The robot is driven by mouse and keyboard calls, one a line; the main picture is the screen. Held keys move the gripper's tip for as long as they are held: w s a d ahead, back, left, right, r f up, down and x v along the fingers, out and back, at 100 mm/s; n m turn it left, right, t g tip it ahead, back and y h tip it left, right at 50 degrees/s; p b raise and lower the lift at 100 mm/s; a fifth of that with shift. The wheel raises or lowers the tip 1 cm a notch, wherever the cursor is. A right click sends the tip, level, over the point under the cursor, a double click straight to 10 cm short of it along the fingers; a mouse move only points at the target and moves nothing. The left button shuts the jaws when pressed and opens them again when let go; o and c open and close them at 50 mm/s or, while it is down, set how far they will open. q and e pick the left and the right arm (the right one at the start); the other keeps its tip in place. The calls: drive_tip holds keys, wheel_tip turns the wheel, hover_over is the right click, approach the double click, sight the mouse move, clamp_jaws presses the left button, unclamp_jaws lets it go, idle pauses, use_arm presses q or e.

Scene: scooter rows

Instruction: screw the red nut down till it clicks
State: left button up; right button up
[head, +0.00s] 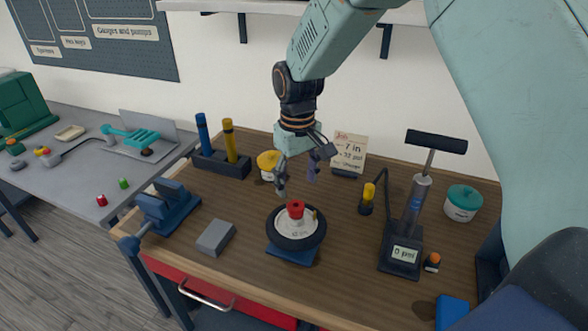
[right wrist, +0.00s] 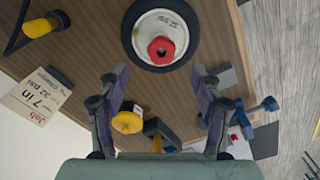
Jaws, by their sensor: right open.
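The red nut (head: 296,209) sits at the middle of the pale hub of a small black-tyred wheel (head: 281,242), which lies flat on a blue stand (head: 291,256). In the right wrist view the red nut (right wrist: 161,49) shows a dark hole in its middle. My right gripper (head: 297,182) hangs above the wheel with its fingers spread and nothing between them. In the right wrist view the open fingertips (right wrist: 160,76) lie to either side below the nut, apart from it. How far the nut sits down on its thread cannot be told. My left gripper is not in view.
A pump with a gauge (head: 402,254) stands right of the wheel. A grey block (head: 216,237) and a blue vise (head: 168,207) are at left. A yellow pot (head: 267,163) and a job card (head: 349,152) stand behind. Another red nut (head: 101,200) lies on the grey table.

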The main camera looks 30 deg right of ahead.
sight(296, 208)
drive_tip(key=f, duration=0.5)
drive_tip(key=shift+a, duration=0.2)
drive_tip(key=shift+s+f, duration=0.1)
drive_tip(key=shift+f, duration=0.45)
drive_tip(key=shift+d+f, duration=0.1)
drive_tip(key=shift+d, duration=0.1)
drive_tip(key=shift+a, duration=0.1)
drive_tip(key=shift+c, duration=0.2)
